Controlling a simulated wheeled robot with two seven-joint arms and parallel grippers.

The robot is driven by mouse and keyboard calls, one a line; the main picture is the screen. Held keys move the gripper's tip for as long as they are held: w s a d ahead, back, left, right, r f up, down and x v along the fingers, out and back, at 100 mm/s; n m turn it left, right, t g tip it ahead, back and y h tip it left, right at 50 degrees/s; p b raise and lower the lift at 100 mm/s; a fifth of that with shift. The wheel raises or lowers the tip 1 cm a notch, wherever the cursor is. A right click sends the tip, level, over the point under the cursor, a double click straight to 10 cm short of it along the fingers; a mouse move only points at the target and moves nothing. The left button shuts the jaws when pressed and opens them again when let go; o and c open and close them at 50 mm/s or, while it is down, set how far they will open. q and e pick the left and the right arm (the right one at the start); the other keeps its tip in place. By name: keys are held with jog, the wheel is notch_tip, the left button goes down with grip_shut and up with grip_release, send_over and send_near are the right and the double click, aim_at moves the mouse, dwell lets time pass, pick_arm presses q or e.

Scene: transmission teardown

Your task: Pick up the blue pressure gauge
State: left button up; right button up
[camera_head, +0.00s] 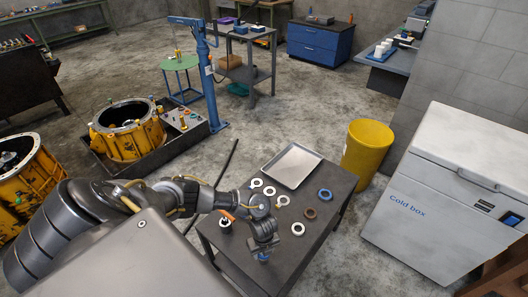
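My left arm reaches in from the left over the small dark table (335,205). My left gripper (262,254) points down near the table's front part. A small blue object (263,257), possibly the blue pressure gauge, shows at the fingertips and is mostly hidden by the gripper. I cannot tell whether the fingers are closed on it or just around it. A blue ring-shaped part (325,194) lies near the table's right edge, apart from the gripper. My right gripper is not in view.
Several white rings (298,229), a brown ring (310,213) and an orange piece (227,214) lie on the table. An empty metal tray (291,165) is at its far end. A yellow bin (367,150) and white cold box (440,200) stand to the right.

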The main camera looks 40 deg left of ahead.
pick_arm(q)
jog(key=shift+r, duration=0.3)
notch_tip(320, 180, up, 2)
jog(key=shift+w+r, duration=0.1)
jog(key=s+a+r, duration=0.6)
jog(key=s+r, duration=0.4)
jog(key=s, duration=0.2)
jog(key=shift+s+a, duration=0.25)
jog(key=shift+a, duration=0.1)
jog(key=shift+r+p, duration=0.25)
jog(key=shift+p, duration=0.1)
notch_tip(320, 180, up, 4)
jog(key=p, duration=0.4)
jog(key=shift+f, duration=0.15)
